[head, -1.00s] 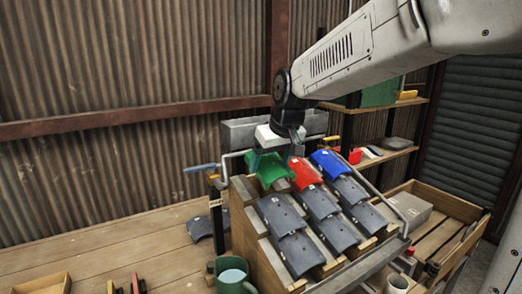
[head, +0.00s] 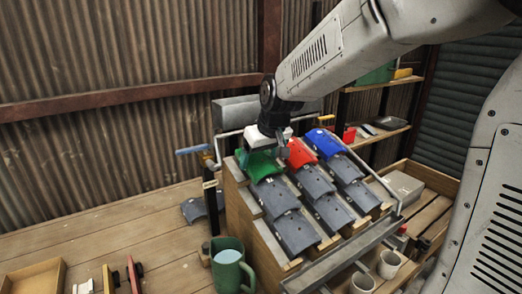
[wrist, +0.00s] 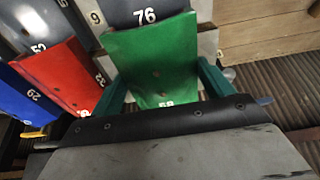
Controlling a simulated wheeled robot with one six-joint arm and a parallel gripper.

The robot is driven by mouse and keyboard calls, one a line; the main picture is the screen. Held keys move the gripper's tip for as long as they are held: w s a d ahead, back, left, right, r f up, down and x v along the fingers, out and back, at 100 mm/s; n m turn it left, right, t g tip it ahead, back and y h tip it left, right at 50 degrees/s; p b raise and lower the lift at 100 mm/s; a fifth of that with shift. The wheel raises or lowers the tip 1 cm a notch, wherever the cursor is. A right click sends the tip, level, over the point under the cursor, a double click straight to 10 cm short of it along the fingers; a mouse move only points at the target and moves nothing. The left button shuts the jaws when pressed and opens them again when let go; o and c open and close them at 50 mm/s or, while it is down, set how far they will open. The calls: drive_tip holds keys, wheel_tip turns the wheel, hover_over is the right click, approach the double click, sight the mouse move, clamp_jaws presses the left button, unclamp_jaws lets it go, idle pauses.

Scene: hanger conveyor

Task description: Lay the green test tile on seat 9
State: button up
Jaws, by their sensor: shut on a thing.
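The green test tile (head: 262,165) is at the top of the left column of the sloped rack, against the upper end of a slate tile. My gripper (head: 266,148) is over its upper end and shut on it. In the wrist view the green tile (wrist: 155,62) lies between my two teal fingers (wrist: 163,88), its far edge meeting the slate tile marked 76 (wrist: 150,18). A label 9 (wrist: 95,17) shows on the rack beside tile 76. Whether the green tile bears fully on the rack cannot be told; its underside is hidden.
A red tile (head: 300,153) and a blue tile (head: 325,142) top the neighbouring columns, with slate tiles (head: 293,232) below. A blue-handled bar (head: 192,150) sticks out left.

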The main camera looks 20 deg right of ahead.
drive_tip(key=shift+f, duration=0.25)
drive_tip(key=o, duration=1.1)
drive_tip(key=shift+s+r, duration=0.1)
drive_tip(key=v, duration=0.7)
drive_tip(key=shift+r, duration=0.3)
